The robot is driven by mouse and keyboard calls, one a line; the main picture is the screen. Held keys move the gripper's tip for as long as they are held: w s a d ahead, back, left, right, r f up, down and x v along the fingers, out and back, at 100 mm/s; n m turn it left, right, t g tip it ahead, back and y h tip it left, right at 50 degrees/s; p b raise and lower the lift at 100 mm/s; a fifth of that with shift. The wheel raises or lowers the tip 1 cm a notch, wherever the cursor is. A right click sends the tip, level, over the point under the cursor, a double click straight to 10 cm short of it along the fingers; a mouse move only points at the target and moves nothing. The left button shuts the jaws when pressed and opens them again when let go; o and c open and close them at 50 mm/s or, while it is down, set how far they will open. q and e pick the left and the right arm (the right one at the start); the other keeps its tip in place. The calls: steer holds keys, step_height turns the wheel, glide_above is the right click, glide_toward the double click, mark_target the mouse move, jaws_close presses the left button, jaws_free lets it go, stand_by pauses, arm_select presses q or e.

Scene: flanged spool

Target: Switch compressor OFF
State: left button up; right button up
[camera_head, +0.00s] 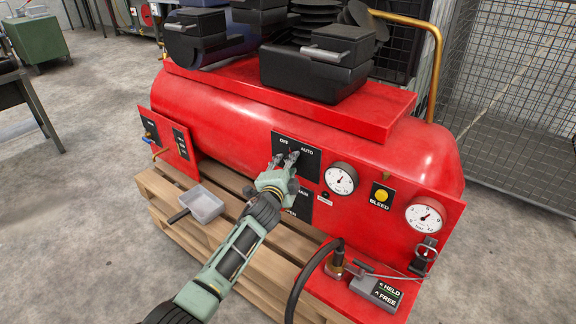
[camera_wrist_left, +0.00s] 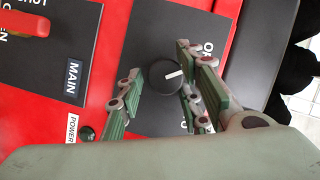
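The red compressor (camera_head: 300,120) carries a black OFF/AUTO switch plate (camera_head: 313,160) on its front panel. In the left wrist view a round black knob (camera_wrist_left: 163,78) sits on this plate, its white mark pointing right and slightly up, near the partly hidden OFF lettering (camera_wrist_left: 208,48). In the head view the knob is hidden by my gripper. My left gripper (camera_head: 284,160) is at the plate; in the wrist view its green-padded fingers (camera_wrist_left: 159,66) are open, one on either side of the knob, with a gap visible on the left. My right gripper is not in view.
A MAIN plate (camera_wrist_left: 75,75) with a red handle (camera_wrist_left: 22,24) and a POWER lamp (camera_wrist_left: 87,133) lie beside the switch plate. Gauges (camera_head: 341,179), a yellow BLEED button (camera_head: 381,195) and a hose (camera_head: 303,280) are to the right.

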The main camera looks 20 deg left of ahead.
arm_select(q)
steer(key=shift+o, duration=0.9)
steer(key=shift+s+f, duration=0.1)
steer(key=shift+f, duration=0.25)
steer(key=shift+r, duration=0.15)
steer(key=shift+a+r, duration=0.1)
steer(key=shift+r, duration=0.05)
steer(key=s, duration=0.4)
steer(key=s+r, duration=0.1)
steer(key=s, duration=0.6)
steer(key=shift+s+r, duration=0.25)
steer(key=shift+s, duration=0.15)
